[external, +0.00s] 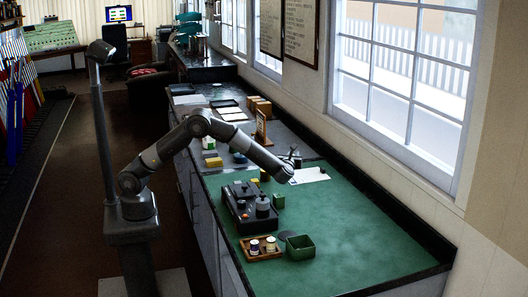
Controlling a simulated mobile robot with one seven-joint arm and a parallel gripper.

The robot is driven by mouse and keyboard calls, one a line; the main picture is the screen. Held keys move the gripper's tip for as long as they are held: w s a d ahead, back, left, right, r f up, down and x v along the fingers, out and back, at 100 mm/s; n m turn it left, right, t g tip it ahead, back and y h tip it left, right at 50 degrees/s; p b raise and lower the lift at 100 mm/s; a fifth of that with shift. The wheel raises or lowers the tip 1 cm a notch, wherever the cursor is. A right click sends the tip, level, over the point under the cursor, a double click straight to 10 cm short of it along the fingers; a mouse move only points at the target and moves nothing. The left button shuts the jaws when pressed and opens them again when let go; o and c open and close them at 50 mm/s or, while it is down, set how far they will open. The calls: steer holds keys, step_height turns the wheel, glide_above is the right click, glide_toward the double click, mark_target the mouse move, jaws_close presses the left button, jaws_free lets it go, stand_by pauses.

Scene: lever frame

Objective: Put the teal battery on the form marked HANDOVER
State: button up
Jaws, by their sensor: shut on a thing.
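My gripper (292,160) is at the end of my arm, over the far right part of the green counter (350,228), close to the window side. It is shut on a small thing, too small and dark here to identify. A white paper form (310,175) lies flat on the counter just right of my gripper, with a small dark mark on it. Its lettering cannot be read, so I cannot tell whether it is the one marked HANDOVER. I cannot make out the teal battery for certain.
A black device with knobs (240,213) stands nearer the camera, with a wooden tray of small spools (249,256) and a green open box (300,247) before it. More papers (231,112) lie farther back. The counter's near right is clear.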

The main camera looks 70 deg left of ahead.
steer(key=w+a+f, duration=0.1)
steer(key=a, duration=0.1)
steer(key=w+a+f, duration=0.2)
steer(key=a, duration=0.1)
steer(key=w+a+f, duration=0.1)
steer(key=a+f, duration=0.1)
steer(key=shift+w+a+f, duration=0.15)
steer(key=shift+w+a, duration=0.05)
steer(key=shift+a, duration=0.05)
steer(key=shift+f, duration=2)
steer(key=o, duration=1.1)
steer(key=shift+f, duration=0.15)
steer(key=shift+c, duration=0.2)
